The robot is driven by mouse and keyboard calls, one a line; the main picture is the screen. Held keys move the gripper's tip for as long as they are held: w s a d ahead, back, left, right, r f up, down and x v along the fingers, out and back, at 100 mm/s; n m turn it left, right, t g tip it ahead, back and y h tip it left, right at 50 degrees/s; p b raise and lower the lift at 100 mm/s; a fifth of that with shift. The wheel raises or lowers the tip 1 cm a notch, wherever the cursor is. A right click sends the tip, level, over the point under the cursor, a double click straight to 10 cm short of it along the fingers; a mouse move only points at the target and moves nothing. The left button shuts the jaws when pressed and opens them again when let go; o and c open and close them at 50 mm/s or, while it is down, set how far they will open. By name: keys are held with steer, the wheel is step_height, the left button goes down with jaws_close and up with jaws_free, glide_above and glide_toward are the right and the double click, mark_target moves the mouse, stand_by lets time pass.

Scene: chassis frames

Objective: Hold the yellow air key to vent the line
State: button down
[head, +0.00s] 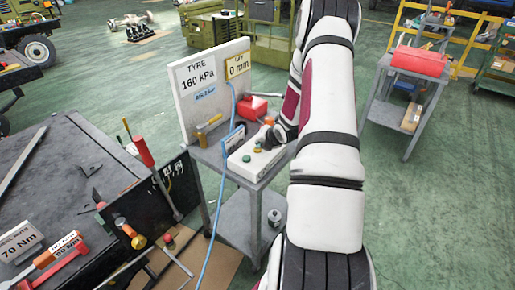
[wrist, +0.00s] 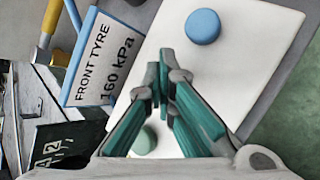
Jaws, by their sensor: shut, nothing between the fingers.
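A white key box (head: 262,166) sits on a grey trolley. In the head view it bears a small yellow key (head: 257,149) and a greenish key (head: 246,158) beside it. In the wrist view the box (wrist: 260,50) shows a blue key (wrist: 203,27) and a pale green key (wrist: 145,140); the yellow key is not visible there, and my fingers cover the panel between those two. My gripper (wrist: 160,82) is shut and empty, over the box. Contact with a key cannot be told.
A white board (head: 205,95) reading TYRE 160 kPa and 0 mm stands behind the box. A blue-framed FRONT TYRE card (wrist: 98,60) stands beside the box. A blue hose (head: 205,215) hangs down the trolley. A dark workbench (head: 60,165) with tools is at left.

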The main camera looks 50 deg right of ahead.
stand_by(0.8)
steer(key=shift+r+p, duration=0.55)
steer(key=shift+r, duration=0.4)
steer(key=shift+r+p, duration=1.35)
steer(key=shift+r, duration=1.15)
